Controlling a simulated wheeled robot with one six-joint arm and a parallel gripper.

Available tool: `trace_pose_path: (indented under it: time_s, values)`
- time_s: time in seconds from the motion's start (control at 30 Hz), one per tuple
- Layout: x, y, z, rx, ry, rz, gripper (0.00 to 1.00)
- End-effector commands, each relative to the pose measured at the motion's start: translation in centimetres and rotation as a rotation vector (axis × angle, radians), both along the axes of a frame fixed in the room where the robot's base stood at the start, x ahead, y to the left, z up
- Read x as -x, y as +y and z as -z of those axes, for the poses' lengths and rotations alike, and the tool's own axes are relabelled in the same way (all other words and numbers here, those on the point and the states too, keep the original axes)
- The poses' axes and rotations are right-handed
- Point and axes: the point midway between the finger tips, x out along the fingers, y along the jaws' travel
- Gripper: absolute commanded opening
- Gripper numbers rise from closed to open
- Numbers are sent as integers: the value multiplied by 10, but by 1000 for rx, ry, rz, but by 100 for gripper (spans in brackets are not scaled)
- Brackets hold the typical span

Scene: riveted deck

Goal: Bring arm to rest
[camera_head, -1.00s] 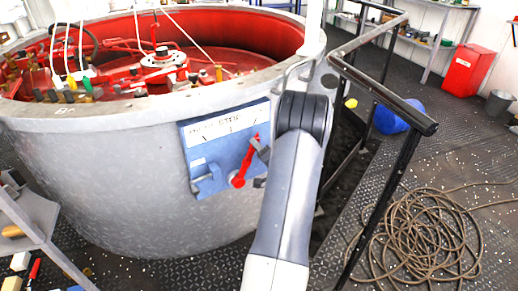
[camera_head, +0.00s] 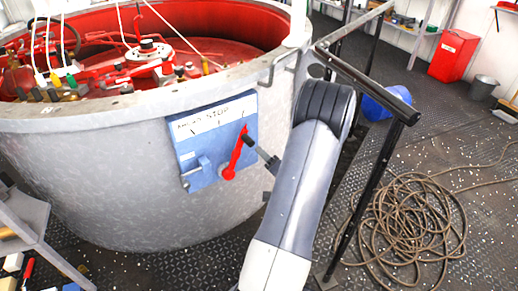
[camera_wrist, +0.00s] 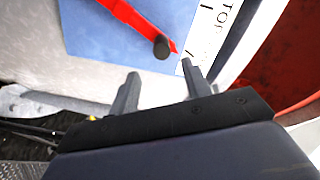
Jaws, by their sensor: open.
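My gripper (camera_head: 266,159) is open and empty, just to the right of the red lever in the head view; my arm link hides part of it. In the wrist view my gripper (camera_wrist: 159,76) shows its two dark fingers spread apart. The red lever (camera_head: 235,155) is on a blue panel (camera_head: 205,150) on the side of a grey round tank. It points up and slightly right, with a dark knob near its upper end. In the wrist view the lever (camera_wrist: 138,22) and its black knob (camera_wrist: 162,47) lie beyond the fingertips, with nothing between the fingers.
The grey tank (camera_head: 110,170) with red machinery inside fills the left. A black railing (camera_head: 365,185) stands close to the right of my arm. A coiled rope (camera_head: 410,225) lies on the deck, with a blue drum (camera_head: 388,103) behind the railing. A shelf (camera_head: 25,215) stands at lower left.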

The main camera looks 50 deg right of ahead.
Motion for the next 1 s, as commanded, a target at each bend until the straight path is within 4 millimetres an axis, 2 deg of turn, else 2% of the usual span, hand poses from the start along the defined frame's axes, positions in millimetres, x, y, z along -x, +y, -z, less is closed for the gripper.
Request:
trace_pose_path:
  time_s: [0.2,0.53,0.67,1.0]
  values:
    - [6,2,0,-1,0,0,46]
    - [0,1,1,1,0,-4,46]
    - [-16,-4,1,3,0,-6,46]
    - [-77,-24,1,5,-1,-6,46]
